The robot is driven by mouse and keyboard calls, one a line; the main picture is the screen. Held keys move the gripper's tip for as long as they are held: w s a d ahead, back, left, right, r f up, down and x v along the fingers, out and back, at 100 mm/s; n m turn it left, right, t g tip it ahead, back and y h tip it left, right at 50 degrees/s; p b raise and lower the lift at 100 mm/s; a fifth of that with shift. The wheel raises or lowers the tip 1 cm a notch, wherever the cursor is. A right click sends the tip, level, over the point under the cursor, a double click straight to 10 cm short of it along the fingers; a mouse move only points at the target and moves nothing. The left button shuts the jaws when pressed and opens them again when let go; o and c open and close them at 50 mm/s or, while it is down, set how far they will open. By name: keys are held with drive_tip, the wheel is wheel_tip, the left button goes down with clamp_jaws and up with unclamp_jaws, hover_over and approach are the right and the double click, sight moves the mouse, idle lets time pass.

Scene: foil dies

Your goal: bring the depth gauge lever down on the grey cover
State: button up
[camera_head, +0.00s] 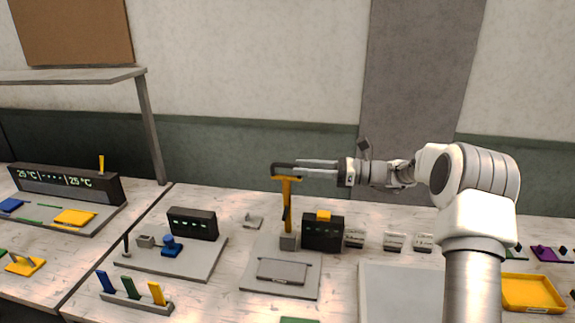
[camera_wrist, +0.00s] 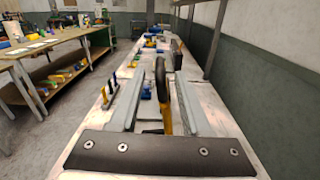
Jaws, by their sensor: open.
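The depth gauge lever (camera_head: 287,195), yellow with a dark part, stands upright from a small grey block at the back of a grey base plate (camera_head: 252,285). The grey cover (camera_head: 282,270), a flat panel with a dark outline, lies on that plate in front of the lever. My gripper (camera_head: 283,169) reaches in level from the right at the lever's top. In the wrist view my gripper (camera_wrist: 159,76) is open, and the dark and yellow lever (camera_wrist: 161,85) shows between its two fingers. Whether either finger touches the lever I cannot tell.
A dark display box (camera_head: 322,233) with a yellow top stands right of the lever. Several small light blocks (camera_head: 394,241) sit farther right, with a yellow tray (camera_head: 530,292) beyond. Another plate with a dark display (camera_head: 192,223) is to the left. A rack of coloured tabs (camera_head: 135,298) lies front left.

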sight(288, 167)
drive_tip(key=shift+w+a, duration=0.25)
drive_tip(key=shift+a, duration=0.95)
drive_tip(key=shift+w+a, duration=0.2)
drive_tip(key=shift+a, duration=0.95)
clamp_jaws()
